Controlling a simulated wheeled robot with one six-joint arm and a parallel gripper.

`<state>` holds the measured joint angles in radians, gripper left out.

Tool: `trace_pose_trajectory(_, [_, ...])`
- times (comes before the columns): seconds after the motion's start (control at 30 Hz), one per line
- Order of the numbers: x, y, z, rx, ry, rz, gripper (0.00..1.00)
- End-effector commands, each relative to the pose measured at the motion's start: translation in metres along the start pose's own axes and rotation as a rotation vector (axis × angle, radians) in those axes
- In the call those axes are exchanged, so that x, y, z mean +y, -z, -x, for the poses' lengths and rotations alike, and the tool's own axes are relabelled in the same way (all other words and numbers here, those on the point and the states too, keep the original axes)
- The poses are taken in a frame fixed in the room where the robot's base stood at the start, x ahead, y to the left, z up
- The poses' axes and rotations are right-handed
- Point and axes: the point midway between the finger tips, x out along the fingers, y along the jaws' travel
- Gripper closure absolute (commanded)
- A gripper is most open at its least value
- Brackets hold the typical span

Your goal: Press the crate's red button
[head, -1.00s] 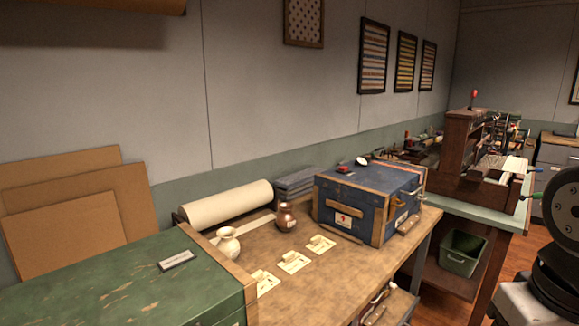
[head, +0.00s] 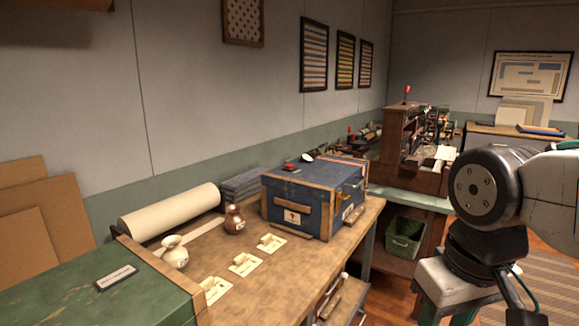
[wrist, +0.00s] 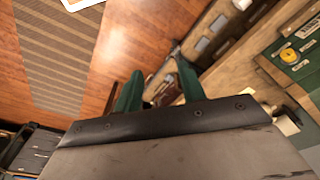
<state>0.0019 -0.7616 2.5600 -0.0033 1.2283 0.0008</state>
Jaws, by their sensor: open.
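The blue crate (head: 295,215) with wooden edging stands at the far end of the wooden workbench (head: 200,265). A small red button (head: 290,167) sits on its lid, with a white round piece (head: 307,157) beside it. My gripper (wrist: 158,78) shows only in the wrist view, with its two green fingers apart and nothing between them. It points down past the bench toward the wooden floor. In the head view my arm is at the right, clear of the crate, and the gripper is out of frame.
A green chest (head: 110,285) fills the near left. A paper roll (head: 170,210) lies behind. A green bin (head: 405,237) sits under the far bench.

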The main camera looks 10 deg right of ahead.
Motion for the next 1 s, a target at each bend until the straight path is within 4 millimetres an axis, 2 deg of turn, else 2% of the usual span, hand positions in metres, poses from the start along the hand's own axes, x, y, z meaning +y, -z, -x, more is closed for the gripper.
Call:
trace_pose_trajectory(0.03, [0.0,0.0,0.0,0.0,0.0,0.0,0.74])
trace_pose_trajectory(0.1, [0.0,0.0,0.0,0.0,0.0,0.0,0.94])
trace_pose_trajectory(0.13, [0.0,0.0,0.0,0.0,0.0,0.0,1.0])
trace_pose_trajectory(1.0, [0.0,0.0,0.0,0.0,0.0,0.0,1.0])
